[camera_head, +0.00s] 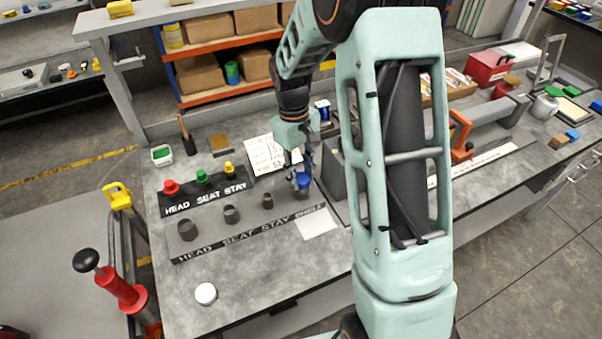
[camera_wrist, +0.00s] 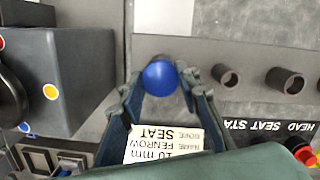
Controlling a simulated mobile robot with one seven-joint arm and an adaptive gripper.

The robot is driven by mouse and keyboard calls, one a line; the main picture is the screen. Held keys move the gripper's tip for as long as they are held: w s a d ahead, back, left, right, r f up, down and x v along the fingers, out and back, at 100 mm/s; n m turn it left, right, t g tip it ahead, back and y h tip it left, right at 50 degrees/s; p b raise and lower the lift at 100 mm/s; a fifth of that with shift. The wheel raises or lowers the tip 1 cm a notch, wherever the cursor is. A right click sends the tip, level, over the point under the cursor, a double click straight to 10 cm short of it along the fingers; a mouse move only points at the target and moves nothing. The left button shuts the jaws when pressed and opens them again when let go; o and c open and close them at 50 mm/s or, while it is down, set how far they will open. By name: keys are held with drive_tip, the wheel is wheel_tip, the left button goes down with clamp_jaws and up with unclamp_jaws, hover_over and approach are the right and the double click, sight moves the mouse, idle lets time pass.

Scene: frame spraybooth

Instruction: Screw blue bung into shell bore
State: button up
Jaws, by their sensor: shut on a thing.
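The blue bung (camera_head: 303,180) is at the right end of the grey bore block (camera_head: 250,226), over the position lettered SHELL. My gripper (camera_head: 302,172) points down from above and is shut on the bung. In the wrist view the round blue top of the bung (camera_wrist: 160,78) lies between the two fingertips (camera_wrist: 163,88). The dark rim of the shell bore (camera_wrist: 155,59) shows just behind the bung. The bung hides the bore's mouth, so I cannot tell how deep it sits or whether its thread is engaged.
Three dark open bores, including the head bore (camera_head: 187,229), stand left along the block. A black rack (camera_head: 208,199) behind holds red, green and yellow bungs. A dark grey box (camera_wrist: 62,75) stands close beside the gripper. A white round lid (camera_head: 206,293) lies on the front bench.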

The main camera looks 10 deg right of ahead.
drive_tip(key=m, duration=0.4)
drive_tip(key=shift+m, duration=0.3)
drive_tip(key=m+y, duration=0.1)
drive_tip(key=m, duration=0.3)
drive_tip(key=shift+m, duration=0.3)
drive_tip(key=o, duration=1)
drive_tip(key=shift+c, duration=0.2)
